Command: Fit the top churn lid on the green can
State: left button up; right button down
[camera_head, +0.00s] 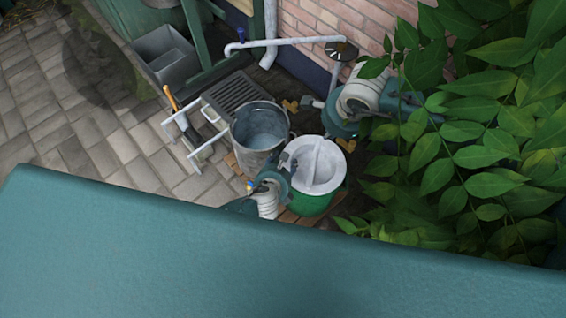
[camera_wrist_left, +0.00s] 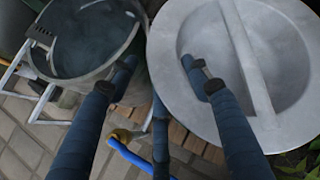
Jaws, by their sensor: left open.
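The green can (camera_head: 308,204) stands on wooden slats beside the wall. The grey churn lid (camera_head: 318,168), round with a raised bar across it, lies over the can's mouth; I cannot tell whether it is fully seated. The lid fills the right of the left wrist view (camera_wrist_left: 285,60). My left gripper (camera_head: 285,163) is at the lid's left edge. In the left wrist view its fingers (camera_wrist_left: 162,68) are apart and empty, one over the lid, one by the bucket. My right gripper (camera_head: 314,103) is behind the can, away from the lid; its opening is unclear.
An open metal bucket (camera_head: 243,140) stands just left of the can. A white rack (camera_head: 205,152) and a dark grate (camera_head: 236,92) are beyond it. Leaves (camera_head: 470,130) crowd the right side. A brick wall (camera_head: 335,20) is behind. Paving (camera_head: 90,130) at left is mostly clear.

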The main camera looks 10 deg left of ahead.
pick_arm(q)
jog(key=v, duration=1.2)
